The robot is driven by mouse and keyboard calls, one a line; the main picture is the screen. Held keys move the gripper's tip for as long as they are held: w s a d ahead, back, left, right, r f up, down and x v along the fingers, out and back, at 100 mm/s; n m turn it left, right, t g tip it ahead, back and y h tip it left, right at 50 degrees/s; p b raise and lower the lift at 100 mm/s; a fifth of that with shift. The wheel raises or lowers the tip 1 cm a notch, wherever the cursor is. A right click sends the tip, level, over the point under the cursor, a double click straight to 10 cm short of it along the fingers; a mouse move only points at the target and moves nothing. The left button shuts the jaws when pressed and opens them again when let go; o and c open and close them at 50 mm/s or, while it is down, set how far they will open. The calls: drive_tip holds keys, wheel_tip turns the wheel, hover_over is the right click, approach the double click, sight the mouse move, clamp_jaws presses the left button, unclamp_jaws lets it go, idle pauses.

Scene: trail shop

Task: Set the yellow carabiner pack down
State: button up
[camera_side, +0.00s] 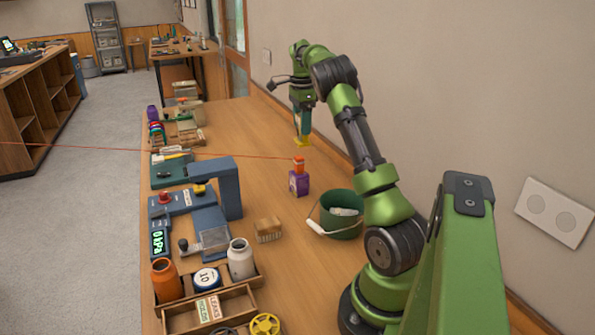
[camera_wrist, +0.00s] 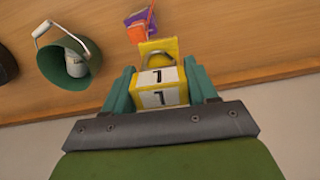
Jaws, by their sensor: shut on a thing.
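The yellow carabiner pack (camera_side: 302,141) is held in my gripper (camera_side: 303,126) over the far right part of the wooden bench. In the wrist view the pack (camera_wrist: 160,86) sits between the two teal fingers of my gripper (camera_wrist: 160,90). It shows a white face with dark marks, a yellow border and a grey metal loop at its far end. My gripper is shut on it. In the side view the pack's lower edge is at or just above the bench top; I cannot tell whether it touches.
A purple and orange item (camera_side: 299,182) stands on the bench, nearer the side camera. A blue press (camera_side: 228,190) and jars line the left side. The wall is close on the right. Bench around the pack is clear.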

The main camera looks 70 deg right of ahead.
drive_tip(key=w+a, duration=1)
drive_tip(key=w, duration=0.4)
drive_tip(key=shift+n, duration=0.3)
drive_tip(key=shift+s+d+f, duration=0.1)
drive_tip(key=shift+f, duration=3.75)
drive_tip(key=shift+s+d+f, duration=0.1)
drive_tip(key=shift+f, duration=3.7)
drive_tip(key=shift+f, duration=0.1)
drive_tip(key=o, duration=1.5)
drive_tip(key=shift+c, duration=0.2)
